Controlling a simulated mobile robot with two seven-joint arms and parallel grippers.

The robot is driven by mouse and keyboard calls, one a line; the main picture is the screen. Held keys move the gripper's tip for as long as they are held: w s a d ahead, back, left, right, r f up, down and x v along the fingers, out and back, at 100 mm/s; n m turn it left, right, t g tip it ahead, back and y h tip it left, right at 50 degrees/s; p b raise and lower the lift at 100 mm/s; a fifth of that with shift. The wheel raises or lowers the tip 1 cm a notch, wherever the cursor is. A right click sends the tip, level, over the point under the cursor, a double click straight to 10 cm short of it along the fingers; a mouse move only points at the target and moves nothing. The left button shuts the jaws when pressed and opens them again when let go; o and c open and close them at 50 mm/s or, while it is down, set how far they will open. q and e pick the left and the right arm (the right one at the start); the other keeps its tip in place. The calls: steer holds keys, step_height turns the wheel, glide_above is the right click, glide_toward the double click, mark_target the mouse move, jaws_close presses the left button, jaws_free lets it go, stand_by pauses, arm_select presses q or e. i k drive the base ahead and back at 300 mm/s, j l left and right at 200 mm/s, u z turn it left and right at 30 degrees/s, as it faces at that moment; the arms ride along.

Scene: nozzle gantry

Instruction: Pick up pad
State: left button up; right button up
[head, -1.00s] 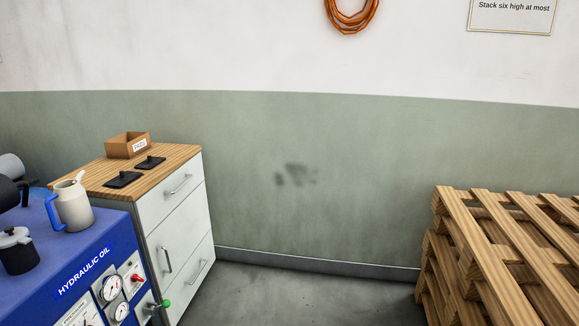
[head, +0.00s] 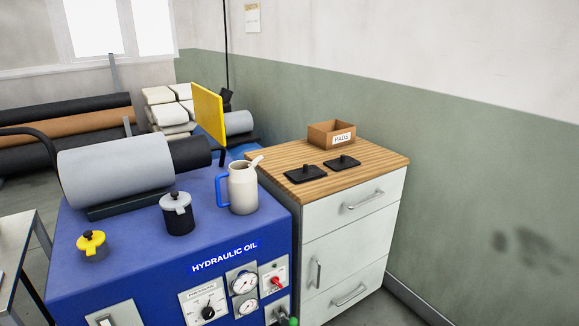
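Two flat black pads, each with a small knob on top, lie on the wooden top of the white drawer cabinet (head: 345,237). The nearer pad (head: 304,174) is at the left, and the other pad (head: 342,162) is just right of and behind it. A brown open box (head: 331,134) labelled "PADS" stands behind them; its inside is mostly hidden. Neither of my grippers shows in the head view.
Left of the cabinet stands a blue hydraulic oil unit (head: 150,272) with gauges. On it are a beige jug (head: 243,190), a black canister (head: 178,220), a yellow-capped pot (head: 92,246) and a grey cylinder (head: 115,172). Bare floor shows right of the cabinet.

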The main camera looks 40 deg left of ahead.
mark_target(306, 172)
steer(key=i+u, duration=0.4)
steer(key=i+l+u, duration=0.1)
steer(key=u, duration=0.3)
steer(key=i+l+u, duration=0.25)
steer(key=u, duration=0.15)
steer(key=i+l+u, duration=0.3)
steer(key=u, duration=0.15)
steer(key=i+l+u, duration=0.15)
steer(key=l+u, duration=0.25)
steer(key=i+l+u, duration=0.15)
steer(key=l+u, duration=0.25)
steer(key=i+l+u, duration=0.15)
steer(key=u, duration=0.3)
steer(key=l+u, duration=0.8)
